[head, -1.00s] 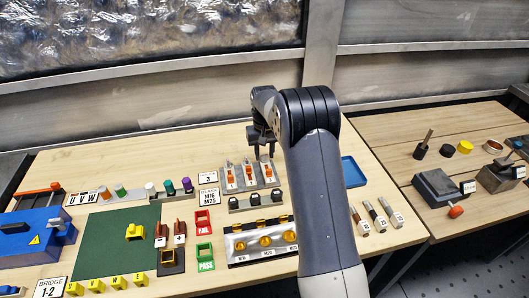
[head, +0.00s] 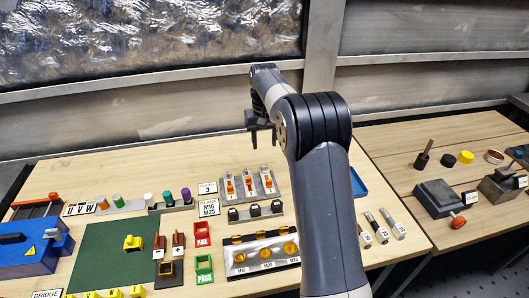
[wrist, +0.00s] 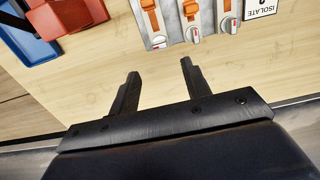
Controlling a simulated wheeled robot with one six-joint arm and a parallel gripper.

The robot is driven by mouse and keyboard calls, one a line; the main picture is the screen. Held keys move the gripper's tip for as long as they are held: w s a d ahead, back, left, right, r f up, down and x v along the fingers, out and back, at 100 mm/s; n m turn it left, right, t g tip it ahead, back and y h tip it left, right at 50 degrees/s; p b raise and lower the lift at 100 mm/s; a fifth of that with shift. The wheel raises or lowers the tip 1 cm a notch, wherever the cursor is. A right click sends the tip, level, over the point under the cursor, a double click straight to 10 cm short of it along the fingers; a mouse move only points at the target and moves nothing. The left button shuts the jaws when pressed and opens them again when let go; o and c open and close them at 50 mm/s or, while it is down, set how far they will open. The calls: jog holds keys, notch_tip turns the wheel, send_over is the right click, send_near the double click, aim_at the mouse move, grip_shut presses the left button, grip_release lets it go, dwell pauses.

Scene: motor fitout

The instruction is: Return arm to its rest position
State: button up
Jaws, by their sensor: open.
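My gripper (head: 262,135) hangs from my raised arm above the back part of the wooden workbench (head: 110,160), fingers pointing down. In the wrist view my gripper (wrist: 158,80) shows two dark fingers spread apart with nothing between them. Bare bench top lies under the fingers. The row of orange-and-white isolator switches (head: 249,184) stands on the bench in front of the gripper, apart from it; its lower ends show at the top of the wrist view (wrist: 185,18).
A blue tray (head: 358,183) sits partly hidden behind my arm. A green mat (head: 105,255), red FAIL (head: 202,234) and green PASS (head: 204,267) frames, and a silver gland tray (head: 262,254) cover the front. A second bench (head: 395,165) stands right. A grey wall rises behind.

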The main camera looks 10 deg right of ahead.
jog(key=shift+r, duration=0.55)
notch_tip(320, 180, down, 11)
jog(key=shift+r+p, duration=0.1)
jog(key=shift+p, duration=0.35)
dwell(0.3)
